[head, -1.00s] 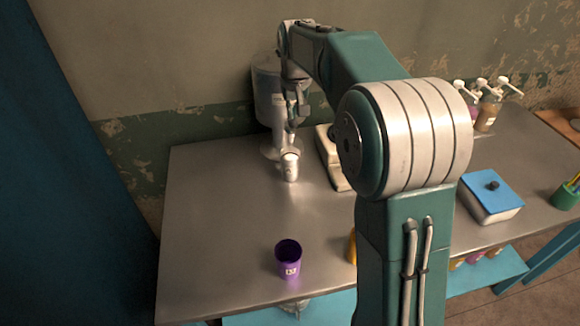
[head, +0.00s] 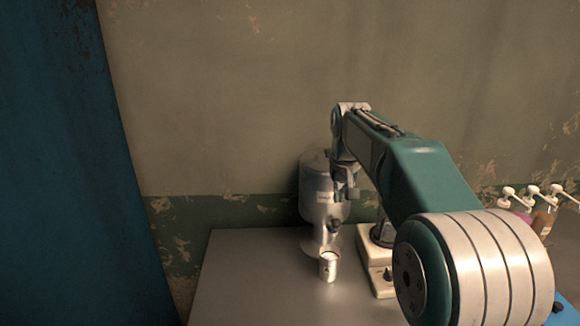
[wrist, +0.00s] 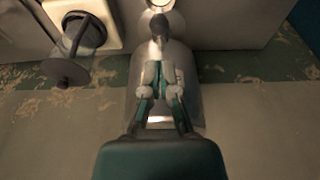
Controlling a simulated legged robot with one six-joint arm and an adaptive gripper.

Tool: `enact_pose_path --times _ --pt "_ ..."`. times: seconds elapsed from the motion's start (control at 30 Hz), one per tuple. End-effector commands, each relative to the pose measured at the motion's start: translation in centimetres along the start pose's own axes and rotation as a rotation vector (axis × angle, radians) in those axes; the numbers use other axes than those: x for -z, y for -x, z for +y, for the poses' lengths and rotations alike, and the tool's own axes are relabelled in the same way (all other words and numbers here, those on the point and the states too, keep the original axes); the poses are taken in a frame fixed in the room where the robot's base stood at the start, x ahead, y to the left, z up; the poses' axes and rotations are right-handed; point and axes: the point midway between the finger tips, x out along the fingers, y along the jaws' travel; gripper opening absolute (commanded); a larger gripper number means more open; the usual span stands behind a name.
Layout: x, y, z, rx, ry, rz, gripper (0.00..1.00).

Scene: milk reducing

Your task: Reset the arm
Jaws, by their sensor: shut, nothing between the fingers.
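My gripper (head: 351,192) is shut and empty. In the head view it hangs from my raised arm in front of the silver dispenser (head: 315,190), at the right side of its tank and above the spout. A small metal cup (head: 328,267) stands upright on the table at the dispenser's foot, below my gripper and apart from it. In the wrist view the closed fingers (wrist: 161,74) cover part of the dispenser, and the cup's bright rim (wrist: 160,3) is cut off by the top edge.
A cream-based device (head: 378,265) stands right of the cup, partly behind my arm. Pump bottles (head: 543,218) stand at the far right. The metal table (head: 255,290) is clear at left, with a blue panel (head: 75,180) beyond it.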

Motion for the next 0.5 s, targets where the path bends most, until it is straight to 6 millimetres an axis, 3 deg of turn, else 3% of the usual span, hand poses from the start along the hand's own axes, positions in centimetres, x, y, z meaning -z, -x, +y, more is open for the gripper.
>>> enact_pose_path --times 0.2,0.5 --pt "-5.0 3.4 0.0 0.000 0.000 0.052 0.00" --pt "-13.1 5.7 0.1 0.000 0.000 0.122 0.00"
